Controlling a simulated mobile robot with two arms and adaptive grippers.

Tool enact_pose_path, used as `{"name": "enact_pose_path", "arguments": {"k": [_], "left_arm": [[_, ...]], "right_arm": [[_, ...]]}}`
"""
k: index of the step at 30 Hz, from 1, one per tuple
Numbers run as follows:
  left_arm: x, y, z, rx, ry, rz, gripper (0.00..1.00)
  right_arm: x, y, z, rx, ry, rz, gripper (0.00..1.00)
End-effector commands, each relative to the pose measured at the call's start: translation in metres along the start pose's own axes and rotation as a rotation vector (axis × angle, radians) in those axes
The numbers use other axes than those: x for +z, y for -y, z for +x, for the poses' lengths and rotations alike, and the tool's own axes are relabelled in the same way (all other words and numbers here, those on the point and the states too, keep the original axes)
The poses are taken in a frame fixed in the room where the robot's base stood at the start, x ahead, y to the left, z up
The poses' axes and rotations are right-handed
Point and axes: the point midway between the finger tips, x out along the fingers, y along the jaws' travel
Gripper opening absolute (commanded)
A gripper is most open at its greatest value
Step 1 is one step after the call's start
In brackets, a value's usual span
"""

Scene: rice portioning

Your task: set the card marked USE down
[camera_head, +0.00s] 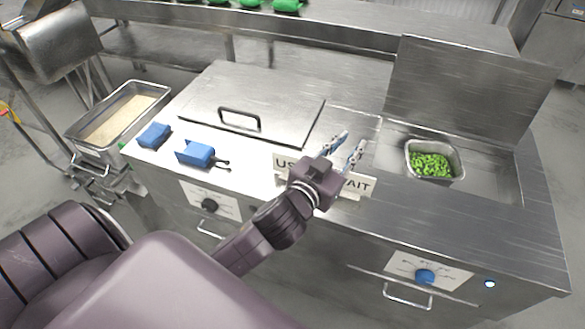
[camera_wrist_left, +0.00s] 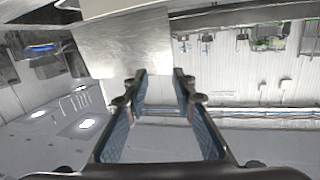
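A pale card (camera_head: 285,162) with the letters "US" showing is at the counter's front edge, just left of my left gripper (camera_head: 346,146); the gripper body hides the rest of the word. A second pale card (camera_head: 360,185), with "AIT" readable, is to the right, also partly covered by the gripper. My left gripper's fingers are spread apart and point toward the back of the counter. The left wrist view shows the open fingers (camera_wrist_left: 160,90) with nothing held between them. I cannot tell whether either card touches the gripper. My right gripper is not in view.
A lidded steel well (camera_head: 285,95) is behind the cards. A pan of green pieces (camera_head: 455,162) is at the right, a rice tray (camera_head: 150,90) at the left. Knobs and handles line the front.

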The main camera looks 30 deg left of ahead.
Motion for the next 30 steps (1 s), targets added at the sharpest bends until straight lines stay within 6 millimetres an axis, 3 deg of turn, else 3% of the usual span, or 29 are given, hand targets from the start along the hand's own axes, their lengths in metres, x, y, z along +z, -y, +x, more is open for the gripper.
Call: {"name": "enact_pose_path", "arguments": {"k": [1, 3, 6, 9, 13, 16, 18, 22, 26, 29, 30], "left_arm": [[-0.034, -0.010, 0.009, 0.042, -0.112, 0.011, 0.24], [-0.077, -0.029, 0.015, 0.119, -0.262, 0.025, 0.24], [-0.129, -0.065, 0.011, 0.268, -0.448, 0.060, 0.24], [-0.164, -0.105, -0.003, 0.449, -0.589, 0.117, 0.24], [-0.178, -0.155, -0.027, 0.712, -0.686, 0.226, 0.24], [-0.166, -0.186, -0.044, 0.919, -0.686, 0.335, 0.24], [-0.148, -0.201, -0.052, 1.058, -0.643, 0.423, 0.24], [-0.099, -0.205, -0.059, 1.276, -0.472, 0.597, 0.24], [-0.043, -0.176, -0.051, 1.411, -0.190, 0.773, 0.24], [-0.005, -0.131, -0.041, 1.441, 0.084, 0.888, 0.24], [0.008, -0.107, -0.036, 1.432, 0.206, 0.929, 0.24]], "right_arm": [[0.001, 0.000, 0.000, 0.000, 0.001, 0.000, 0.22], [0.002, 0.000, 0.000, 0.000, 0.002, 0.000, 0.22], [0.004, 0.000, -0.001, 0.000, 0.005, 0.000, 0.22], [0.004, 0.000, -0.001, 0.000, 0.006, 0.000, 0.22], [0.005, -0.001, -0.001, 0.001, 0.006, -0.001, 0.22], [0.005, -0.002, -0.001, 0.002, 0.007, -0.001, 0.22], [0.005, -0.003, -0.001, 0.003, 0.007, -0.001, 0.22], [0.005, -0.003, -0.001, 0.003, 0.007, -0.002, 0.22], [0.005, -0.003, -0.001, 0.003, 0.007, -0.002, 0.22], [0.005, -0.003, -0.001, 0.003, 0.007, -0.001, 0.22], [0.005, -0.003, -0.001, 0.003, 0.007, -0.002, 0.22]]}}
